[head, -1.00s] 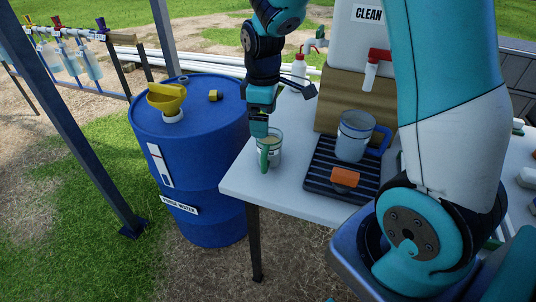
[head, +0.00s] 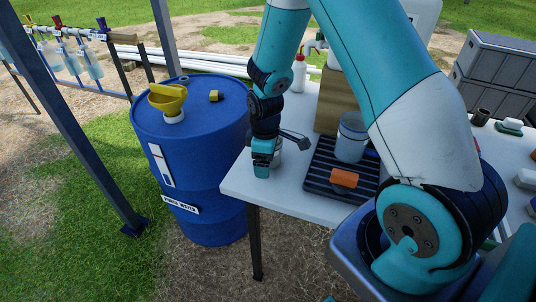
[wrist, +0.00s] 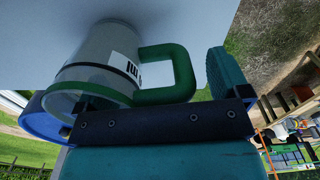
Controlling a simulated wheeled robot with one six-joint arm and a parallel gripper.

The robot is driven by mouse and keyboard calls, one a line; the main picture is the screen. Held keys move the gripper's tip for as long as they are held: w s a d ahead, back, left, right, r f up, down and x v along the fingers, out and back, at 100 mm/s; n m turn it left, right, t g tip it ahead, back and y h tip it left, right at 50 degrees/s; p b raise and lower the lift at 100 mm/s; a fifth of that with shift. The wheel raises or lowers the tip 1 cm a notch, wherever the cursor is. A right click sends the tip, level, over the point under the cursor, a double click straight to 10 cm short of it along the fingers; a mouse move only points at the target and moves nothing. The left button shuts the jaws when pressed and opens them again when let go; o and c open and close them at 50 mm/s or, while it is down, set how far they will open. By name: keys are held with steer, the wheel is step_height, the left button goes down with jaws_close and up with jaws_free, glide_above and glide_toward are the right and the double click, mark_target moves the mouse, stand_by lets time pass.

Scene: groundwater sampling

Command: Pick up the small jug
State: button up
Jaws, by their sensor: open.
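The small jug (head: 277,157) stands near the left front corner of the white table (head: 283,200), mostly hidden behind my gripper (head: 262,170) in the head view. In the wrist view the jug (wrist: 97,62) is clear-walled, with a printed label and a green handle (wrist: 184,72). My gripper is open and low at the jug's handle side. One teal finger pad (wrist: 226,72) shows just right of the handle, with a small gap. The other finger is not clearly visible, so I cannot tell whether the handle lies between both fingers.
A larger jug (head: 351,137) and an orange sponge (head: 344,178) rest on a black ribbed tray (head: 322,187) right of my gripper. A white bottle (head: 299,75) stands behind. A blue barrel (head: 205,205) with a yellow funnel (head: 166,99) stands left of the table.

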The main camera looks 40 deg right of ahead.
steer(key=shift+c, duration=0.2)
steer(key=c, duration=1.1)
steer(key=shift+r, duration=0.1)
